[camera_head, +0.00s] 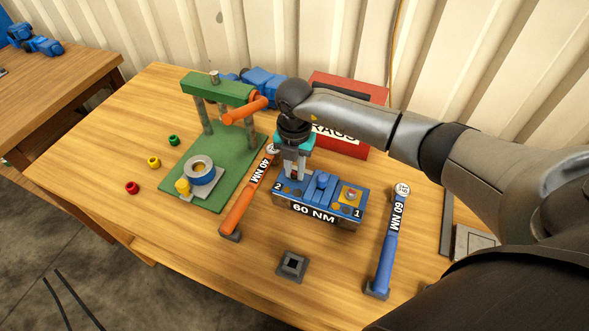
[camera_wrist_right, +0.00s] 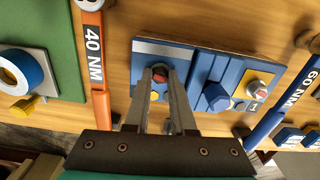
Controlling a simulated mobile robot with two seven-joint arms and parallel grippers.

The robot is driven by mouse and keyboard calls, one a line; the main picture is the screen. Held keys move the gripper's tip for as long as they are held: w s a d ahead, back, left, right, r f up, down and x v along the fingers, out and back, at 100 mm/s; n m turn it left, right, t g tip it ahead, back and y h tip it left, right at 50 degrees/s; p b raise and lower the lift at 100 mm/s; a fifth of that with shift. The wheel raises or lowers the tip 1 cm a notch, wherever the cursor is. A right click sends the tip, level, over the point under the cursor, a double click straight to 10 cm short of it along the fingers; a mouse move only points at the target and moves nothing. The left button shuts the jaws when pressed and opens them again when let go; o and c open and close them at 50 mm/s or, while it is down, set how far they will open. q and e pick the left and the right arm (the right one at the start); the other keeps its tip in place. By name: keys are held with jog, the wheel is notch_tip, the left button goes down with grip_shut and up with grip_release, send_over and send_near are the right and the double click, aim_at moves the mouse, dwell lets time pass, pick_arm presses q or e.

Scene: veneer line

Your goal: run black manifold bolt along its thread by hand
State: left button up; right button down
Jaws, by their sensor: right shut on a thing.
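The blue manifold block (camera_head: 322,186) lies mid-table, marked 60 NM, with places 2 and 1; it also shows in the wrist view (camera_wrist_right: 206,66). My right gripper (camera_head: 295,176) points down at the place-2 end. In the wrist view its fingers (camera_wrist_right: 161,82) are shut on a small dark bolt head (camera_wrist_right: 160,71) with a reddish top, taken to be the black manifold bolt. Its thread is hidden, and I cannot tell how deep it sits. Another bolt (camera_wrist_right: 263,88), silver with red, stands at place 1. My left gripper is out of view.
An orange 40 NM wrench (camera_head: 242,203) lies close left of the block, a blue 60 NM wrench (camera_head: 390,243) to its right. A green press (camera_head: 222,165) stands left, a red box (camera_head: 372,94) behind. A dark square piece (camera_head: 291,265) lies in front.

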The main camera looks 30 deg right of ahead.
jog(key=n+b, duration=0.1)
jog(key=n, duration=0.3)
jog(key=shift+n, duration=0.4)
jog(key=n+b, duration=0.1)
jog(key=n, duration=0.2)
jog(key=shift+n+b, duration=0.3)
jog(key=n+b, duration=0.2)
jog(key=n, duration=0.2)
jog(key=shift+d+f+n, duration=0.1)
jog(key=shift+n, duration=0.2)
jog(key=n+b, duration=0.2)
jog(key=n, duration=0.2)
jog(key=n+b, duration=0.2)
jog(key=n, duration=0.3)
jog(key=n+b, duration=0.2)
jog(key=n, duration=0.2)
jog(key=shift+n+b, duration=0.3)
jog(key=shift+b, duration=0.1)
jog(key=n+b, duration=0.2)
jog(key=n, duration=0.2)
jog(key=shift+n+b, duration=0.95)
jog(key=shift+n, duration=1.25)
